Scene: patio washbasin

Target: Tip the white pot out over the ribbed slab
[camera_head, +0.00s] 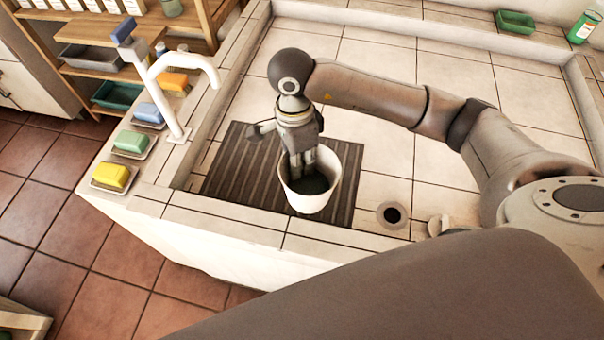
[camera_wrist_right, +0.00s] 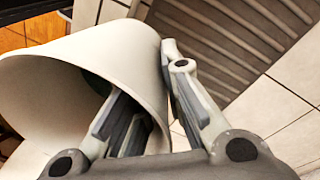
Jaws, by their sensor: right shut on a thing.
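The white pot (camera_head: 325,202) is over the ribbed slab (camera_head: 236,172), near its right front part, with its open mouth facing up in the head view. Something dark shows inside it. My right gripper (camera_head: 303,172) reaches down to the pot and is shut on its wall, one finger inside and one outside. In the right wrist view the pot (camera_wrist_right: 75,62) lies between the fingers (camera_wrist_right: 150,95) and the slab (camera_wrist_right: 235,38) shows beyond. I cannot tell how far the pot is above the slab. My left gripper is not in view.
A white tap (camera_head: 172,90) stands at the basin's left edge. Soap bars on dishes, including a yellow one (camera_head: 111,175), line the ledge. A drain hole (camera_head: 392,214) is right of the slab. A green dish (camera_head: 515,21) and green bottle (camera_head: 583,27) are at the back.

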